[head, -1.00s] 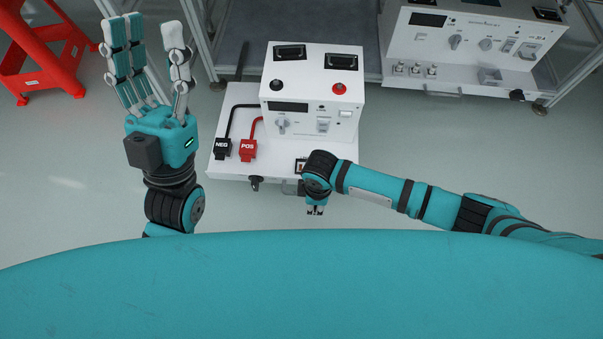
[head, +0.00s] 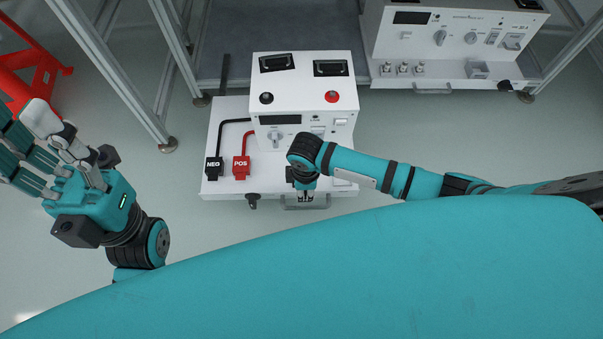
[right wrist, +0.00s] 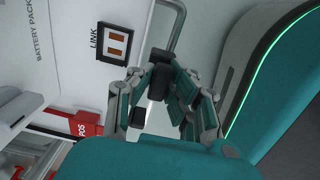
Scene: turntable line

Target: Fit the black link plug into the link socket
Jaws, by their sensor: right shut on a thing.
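The link socket (right wrist: 115,43) is a black-framed pale plate with copper-coloured contacts, next to the word LINK in the right wrist view. It sits on the white shelf of the battery unit (head: 302,95). My right gripper (head: 306,193) hangs over the shelf's front edge, near the metal handle. In the right wrist view its fingers are shut on the black link plug (right wrist: 160,62). The plug is beside the socket, apart from it in the picture; its height is unclear. My left gripper (head: 42,150) is empty, its fingers spread, away at the left.
Black NEG (head: 214,167) and red POS (head: 241,167) connectors lie on the shelf's left side, with cables to the unit. A metal handle (head: 290,206) and a black knob (head: 253,201) are at the front edge. A second white unit (head: 450,45) stands behind right.

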